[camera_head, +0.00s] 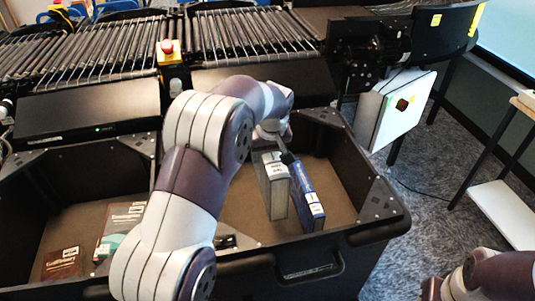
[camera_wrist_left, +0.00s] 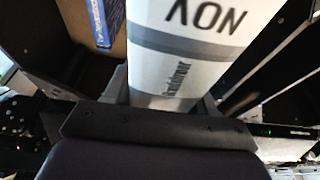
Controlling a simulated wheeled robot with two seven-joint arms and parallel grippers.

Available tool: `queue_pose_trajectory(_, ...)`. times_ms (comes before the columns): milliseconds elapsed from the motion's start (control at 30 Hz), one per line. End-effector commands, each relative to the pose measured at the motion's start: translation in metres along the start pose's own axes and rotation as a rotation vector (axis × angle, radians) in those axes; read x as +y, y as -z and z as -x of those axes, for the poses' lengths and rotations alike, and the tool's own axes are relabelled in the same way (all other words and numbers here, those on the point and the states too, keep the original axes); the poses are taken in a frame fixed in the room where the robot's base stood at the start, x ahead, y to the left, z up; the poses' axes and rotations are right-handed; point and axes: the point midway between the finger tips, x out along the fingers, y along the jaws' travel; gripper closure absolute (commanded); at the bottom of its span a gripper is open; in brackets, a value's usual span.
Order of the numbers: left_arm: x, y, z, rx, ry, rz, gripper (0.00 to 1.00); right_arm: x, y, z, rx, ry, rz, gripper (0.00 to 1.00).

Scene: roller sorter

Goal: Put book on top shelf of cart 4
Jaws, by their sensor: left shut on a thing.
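My left gripper (camera_wrist_left: 165,102) is shut on a grey book with a white label (camera_wrist_left: 190,45), its fingers on either side of the spine. In the head view this grey book (camera_head: 277,200) stands upright in the right black bin (camera_head: 375,205), and the gripper is partly hidden by my arm. A blue book (camera_head: 308,195) leans close beside it, and also shows in the left wrist view (camera_wrist_left: 103,20). No cart number can be read. My right arm shows at the lower right, its gripper out of frame.
A left black bin (camera_head: 25,185) holds a brown book (camera_head: 62,264) and a teal one (camera_head: 118,225). Roller conveyors (camera_head: 250,32) run behind the bins. A white panel (camera_head: 395,110) stands at the right. A white shelf (camera_head: 505,212) is at the far right, with open carpet before it.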

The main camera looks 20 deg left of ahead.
Motion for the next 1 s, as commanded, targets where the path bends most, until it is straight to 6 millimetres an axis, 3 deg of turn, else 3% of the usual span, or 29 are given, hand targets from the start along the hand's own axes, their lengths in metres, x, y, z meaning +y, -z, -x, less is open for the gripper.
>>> queue_pose_trajectory(33, 0.001, 0.005, 0.013, 0.005, -0.003, 0.001, 1.0, 0.0, 0.001, 0.01, 0.0, 0.0, 0.0, 0.57)
queue_pose_trajectory(533, 0.001, 0.022, 0.069, 0.006, -0.003, 0.001, 1.0, 0.0, 0.007, 0.057, 0.0, 0.0, 0.0, 0.57)
queue_pose_trajectory(900, 0.001, 0.024, 0.074, 0.005, -0.003, 0.0, 1.0, 0.0, 0.007, 0.061, 0.0, 0.0, 0.0, 0.57)
queue_pose_trajectory(1000, 0.001, 0.027, 0.083, 0.005, -0.003, 0.0, 1.0, 0.0, 0.008, 0.07, 0.0, 0.0, 0.0, 0.57)
